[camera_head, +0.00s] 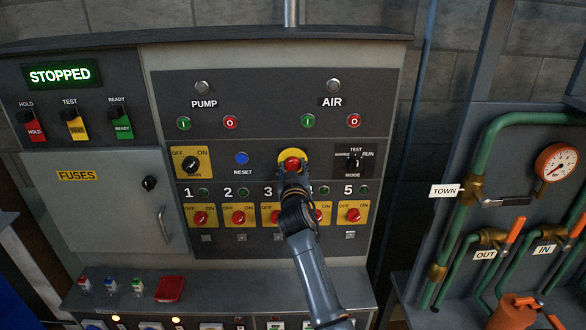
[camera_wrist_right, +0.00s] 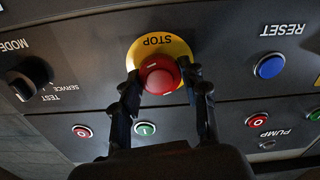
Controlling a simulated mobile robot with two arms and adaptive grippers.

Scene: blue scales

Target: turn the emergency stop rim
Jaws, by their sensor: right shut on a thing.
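The emergency stop is a red mushroom button (camera_head: 292,164) on a round yellow plate (camera_head: 292,153) in the middle of the grey control panel. My right gripper (camera_head: 290,177) reaches up to it from below in the head view. In the right wrist view the red button (camera_wrist_right: 159,76) sits between the two black fingers of my right gripper (camera_wrist_right: 163,85), which are closed on its sides. The yellow plate (camera_wrist_right: 160,50) with the word STOP appears upside down behind it. The left gripper is not in view.
A blue reset button (camera_head: 242,158) is left of the stop, and a black mode selector (camera_head: 353,162) is right of it. Numbered red switches (camera_head: 239,217) line the panel below. A green display (camera_head: 60,74) reads STOPPED. Green pipes (camera_head: 475,160) stand at the right.

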